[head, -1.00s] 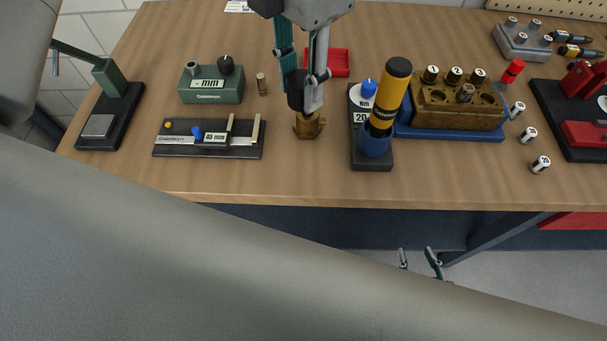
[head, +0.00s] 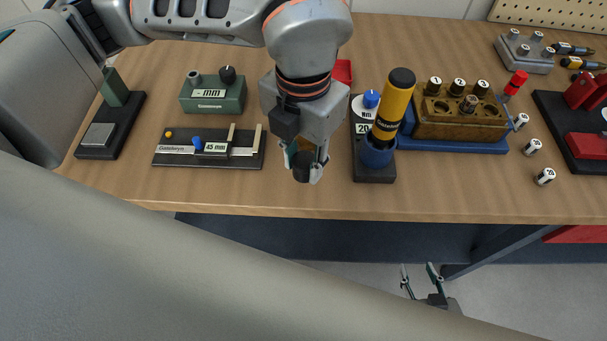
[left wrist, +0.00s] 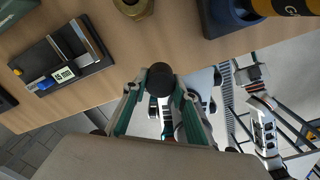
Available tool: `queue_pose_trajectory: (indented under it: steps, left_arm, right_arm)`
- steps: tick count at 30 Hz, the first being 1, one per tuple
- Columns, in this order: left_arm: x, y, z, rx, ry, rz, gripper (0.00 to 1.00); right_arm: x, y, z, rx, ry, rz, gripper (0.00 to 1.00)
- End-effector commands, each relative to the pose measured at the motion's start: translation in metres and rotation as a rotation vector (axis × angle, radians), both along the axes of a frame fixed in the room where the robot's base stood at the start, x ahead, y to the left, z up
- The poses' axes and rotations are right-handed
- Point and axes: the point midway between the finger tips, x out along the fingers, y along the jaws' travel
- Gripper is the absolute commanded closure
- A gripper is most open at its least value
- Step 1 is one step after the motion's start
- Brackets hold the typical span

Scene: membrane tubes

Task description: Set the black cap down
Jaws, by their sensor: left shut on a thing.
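My left gripper (head: 305,174) is shut on the black cap (head: 302,168), which shows dark and round between the fingertips in the left wrist view (left wrist: 159,79). In the head view it appears over the front part of the wooden table, apart from other objects. I cannot tell its exact height above the top. The brass fitting (left wrist: 133,7) stands on the table behind the cap in the left wrist view. My left arm hides it in the head view. My right gripper (head: 417,268) is open and empty, low beyond the table's front edge.
A black gauge with a 45 mm label (head: 209,148) lies left of my left gripper. A yellow-and-black tool (head: 392,108) stands in a blue holder (head: 376,152) to the right. The front table strip (head: 270,190) is bare, close to the edge.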

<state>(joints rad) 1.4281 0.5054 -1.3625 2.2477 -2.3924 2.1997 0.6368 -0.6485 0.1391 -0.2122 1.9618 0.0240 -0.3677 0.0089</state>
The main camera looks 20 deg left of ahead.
Motion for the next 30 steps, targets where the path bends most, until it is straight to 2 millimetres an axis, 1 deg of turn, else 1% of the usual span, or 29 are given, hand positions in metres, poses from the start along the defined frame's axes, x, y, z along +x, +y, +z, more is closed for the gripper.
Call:
queue_pose_trajectory:
  steps: [1, 8, 12, 15, 23, 27, 28, 29, 30]
  left_arm:
    - [0.000, 0.000, -0.005, 0.001, 0.002, 0.000, 0.88]
    - [0.000, 0.000, -0.019, 0.001, 0.002, 0.000, 0.88]
    - [-0.001, 0.000, -0.040, 0.001, 0.004, 0.000, 0.88]
    - [0.000, 0.000, -0.052, 0.001, 0.002, -0.001, 0.88]
    - [0.000, 0.000, -0.053, 0.000, -0.001, -0.001, 0.88]
    - [0.000, 0.000, -0.057, 0.000, 0.000, -0.001, 0.88]
    - [0.000, 0.000, -0.057, 0.001, 0.000, 0.000, 0.68]
    - [0.000, 0.000, -0.056, 0.001, 0.000, 0.000, 0.60]
    - [0.000, 0.000, -0.056, 0.001, 0.000, 0.000, 0.56]
  right_arm:
    - [0.000, 0.000, 0.000, 0.000, 0.000, 0.000, 0.60]
    - [0.000, 0.000, -0.001, -0.001, 0.000, 0.001, 0.60]
    - [0.000, 0.000, -0.001, -0.001, 0.000, 0.001, 0.60]
    - [0.001, 0.000, -0.001, -0.002, -0.002, 0.000, 0.60]
    - [0.001, 0.000, 0.001, -0.002, -0.004, 0.000, 0.60]
    - [0.000, 0.000, -0.003, -0.003, -0.002, 0.002, 0.60]
    - [0.001, -0.001, -0.002, -0.004, -0.002, 0.001, 0.60]
    - [0.001, -0.001, -0.002, -0.005, -0.002, 0.001, 0.60]
    - [0.001, -0.001, -0.002, -0.005, -0.002, 0.001, 0.60]
